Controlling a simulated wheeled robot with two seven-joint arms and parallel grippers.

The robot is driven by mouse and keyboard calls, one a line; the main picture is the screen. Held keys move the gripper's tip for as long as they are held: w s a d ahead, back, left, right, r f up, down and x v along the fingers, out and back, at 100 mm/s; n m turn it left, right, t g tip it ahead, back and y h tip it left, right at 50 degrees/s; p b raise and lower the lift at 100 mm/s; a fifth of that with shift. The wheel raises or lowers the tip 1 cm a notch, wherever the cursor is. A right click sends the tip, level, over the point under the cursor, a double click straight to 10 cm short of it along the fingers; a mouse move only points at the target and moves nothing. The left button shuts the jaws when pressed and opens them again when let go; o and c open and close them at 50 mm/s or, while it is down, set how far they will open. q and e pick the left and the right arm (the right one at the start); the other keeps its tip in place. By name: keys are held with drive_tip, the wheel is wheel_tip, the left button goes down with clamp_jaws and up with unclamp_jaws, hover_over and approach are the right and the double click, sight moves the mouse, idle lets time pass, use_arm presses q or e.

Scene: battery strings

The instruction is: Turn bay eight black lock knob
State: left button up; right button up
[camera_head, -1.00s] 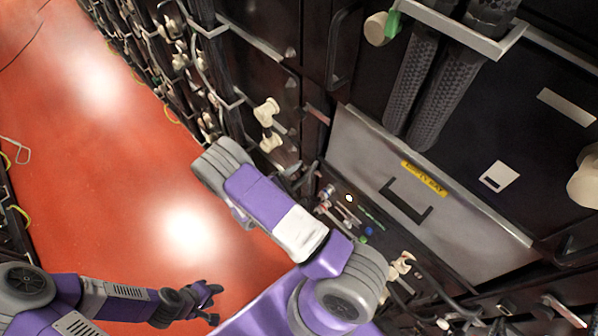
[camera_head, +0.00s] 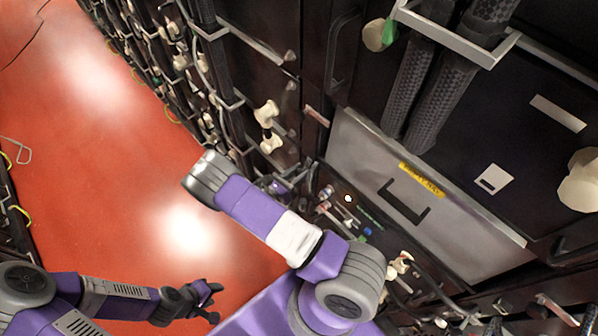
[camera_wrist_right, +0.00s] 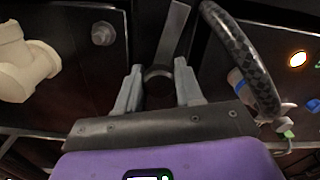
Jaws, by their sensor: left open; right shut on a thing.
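A dark round knob (camera_wrist_right: 158,73) sits on the black panel in the right wrist view, below a grey metal strip. My right gripper (camera_wrist_right: 157,88) has one grey finger on each side of it and is shut on it. How far the knob is turned cannot be told. In the head view my right forearm reaches up and left to the rack, and the knob and fingertips cannot be made out. My left gripper (camera_head: 208,299) is open and empty over the red floor, away from the rack. No bay number is readable.
A thick black cable (camera_wrist_right: 243,60) curves close to the right finger. A cream fitting (camera_wrist_right: 25,65) is at the left. A grey drawer panel (camera_head: 350,150) with a black handle and small coloured parts (camera_head: 345,212) lie right of my arm. The red aisle floor (camera_head: 110,150) is mostly clear.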

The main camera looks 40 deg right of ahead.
drive_tip(key=shift+r+n, duration=0.1)
drive_tip(key=shift+n, duration=1.6)
drive_tip(key=shift+p, duration=0.3)
drive_tip(key=shift+r, duration=0.1)
drive_tip(key=o, duration=1)
drive_tip(key=shift+w, duration=0.1)
drive_tip(key=shift+a, duration=0.1)
drive_tip(key=a, duration=0.7)
drive_tip(key=shift+s+a, duration=0.2)
drive_tip(key=shift+s, duration=0.2)
